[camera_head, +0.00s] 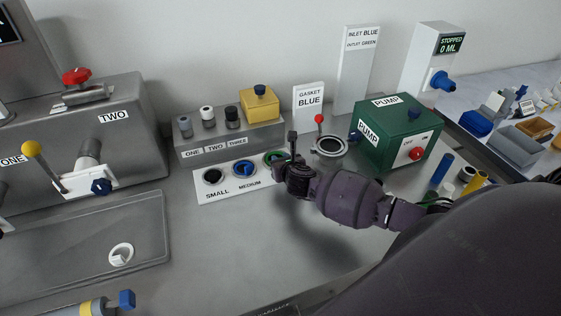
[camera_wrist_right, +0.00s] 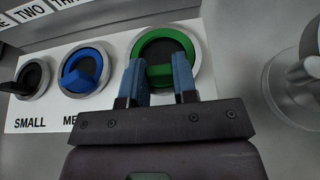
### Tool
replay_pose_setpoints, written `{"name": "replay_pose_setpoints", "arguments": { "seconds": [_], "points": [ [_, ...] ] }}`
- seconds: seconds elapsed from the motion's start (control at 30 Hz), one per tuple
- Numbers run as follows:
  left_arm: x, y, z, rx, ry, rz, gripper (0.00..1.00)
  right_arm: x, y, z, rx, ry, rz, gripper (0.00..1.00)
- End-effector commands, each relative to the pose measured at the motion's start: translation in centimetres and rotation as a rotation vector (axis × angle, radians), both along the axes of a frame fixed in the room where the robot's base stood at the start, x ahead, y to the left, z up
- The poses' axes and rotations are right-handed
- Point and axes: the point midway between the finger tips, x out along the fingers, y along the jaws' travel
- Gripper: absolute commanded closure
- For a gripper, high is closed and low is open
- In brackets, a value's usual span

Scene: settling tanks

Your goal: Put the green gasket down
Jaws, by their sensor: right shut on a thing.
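The green gasket (camera_wrist_right: 150,46) is a thick ring over the right-hand place of the white label board (camera_wrist_right: 20,117). My right gripper (camera_wrist_right: 160,76) is shut on its near side, with a blue finger at each side. In the head view the green gasket (camera_head: 270,157) is partly hidden behind my right gripper (camera_head: 291,165). I cannot tell whether it touches the board. The blue gasket (camera_wrist_right: 84,70) sits on the middle place and a black gasket (camera_wrist_right: 32,77) on the place marked SMALL. My left gripper is out of view.
A grey block (camera_head: 221,145) with small cylinders and a yellow box (camera_head: 260,105) stands behind the board. A round fitting (camera_head: 329,146) and the green pump box (camera_head: 398,138) are to the right. A "GASKET BLUE" sign (camera_head: 308,102) stands behind. The steel counter in front (camera_head: 230,240) is clear.

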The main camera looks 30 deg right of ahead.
Motion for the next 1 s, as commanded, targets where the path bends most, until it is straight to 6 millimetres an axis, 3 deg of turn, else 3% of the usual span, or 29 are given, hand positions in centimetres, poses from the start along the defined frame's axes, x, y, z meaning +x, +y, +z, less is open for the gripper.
{"name": "replay_pose_setpoints", "arguments": {
  "seconds": [0.13,0.17,0.3,0.7,1.0],
  "points": [
    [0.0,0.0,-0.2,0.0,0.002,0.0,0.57,0.0,0.0,-0.5,0.001,0.001,0.0,0.96],
    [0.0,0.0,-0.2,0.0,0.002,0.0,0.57,0.0,0.0,-0.4,0.0,0.001,0.0,0.7],
    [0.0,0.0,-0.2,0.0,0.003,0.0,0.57,0.0,0.0,-0.4,0.0,0.001,0.0,0.49],
    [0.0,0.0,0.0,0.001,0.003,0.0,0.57,0.0,0.0,0.3,-0.001,-0.001,0.0,0.48],
    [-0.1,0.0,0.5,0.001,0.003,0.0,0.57,-4.0,1.0,1.7,0.002,0.002,0.001,0.48]
  ]
}}
